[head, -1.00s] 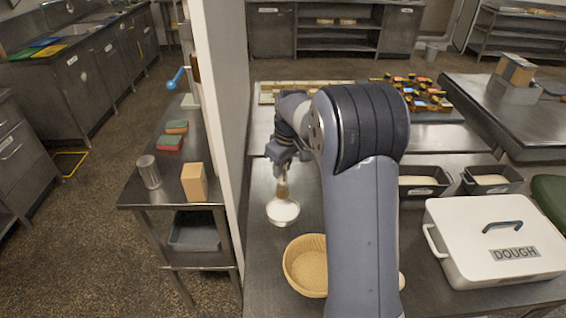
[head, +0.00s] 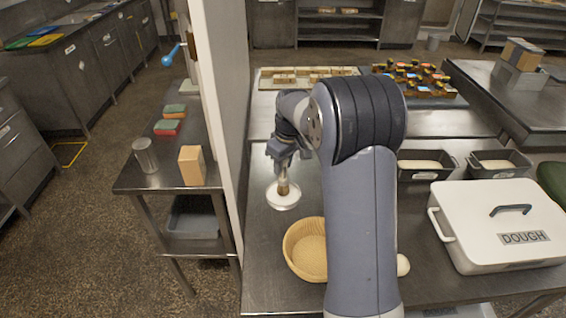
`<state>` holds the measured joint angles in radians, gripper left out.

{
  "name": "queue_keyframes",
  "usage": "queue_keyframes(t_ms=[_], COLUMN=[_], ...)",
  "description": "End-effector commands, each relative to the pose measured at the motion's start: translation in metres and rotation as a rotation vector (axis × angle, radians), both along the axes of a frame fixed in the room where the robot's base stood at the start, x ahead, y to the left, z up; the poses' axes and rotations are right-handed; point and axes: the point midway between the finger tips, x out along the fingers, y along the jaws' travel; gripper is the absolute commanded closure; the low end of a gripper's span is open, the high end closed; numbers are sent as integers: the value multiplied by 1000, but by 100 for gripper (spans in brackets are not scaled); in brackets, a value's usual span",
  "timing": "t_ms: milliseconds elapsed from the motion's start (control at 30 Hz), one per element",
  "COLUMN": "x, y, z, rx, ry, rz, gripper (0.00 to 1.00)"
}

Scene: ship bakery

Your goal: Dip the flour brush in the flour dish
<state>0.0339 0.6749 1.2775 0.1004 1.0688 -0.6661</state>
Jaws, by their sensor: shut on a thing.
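My gripper (head: 283,158) is in the middle of the head view, pointing down and shut on the flour brush (head: 283,187). The brush is small and brownish, and its lower end is over the white flour dish (head: 283,203). The tip overlaps the flour in the picture; I cannot tell how deep it sits or whether it touches. The dish is round and stands on the steel table, left of my arm. The fingers are small and partly hidden.
A wicker basket (head: 306,250) stands just in front of the dish. A white dough box (head: 497,232) and two loaf tins (head: 427,165) are at the right. A pale wall panel (head: 219,110) rises close on the left. Bare steel lies between panel and basket.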

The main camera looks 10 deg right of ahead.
Motion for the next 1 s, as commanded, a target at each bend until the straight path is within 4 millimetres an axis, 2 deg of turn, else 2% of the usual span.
queue_keyframes(t_ms=[1000], x=[0], y=[0], z=[-6], rx=[0], ry=[0], rz=[0], gripper=[94])
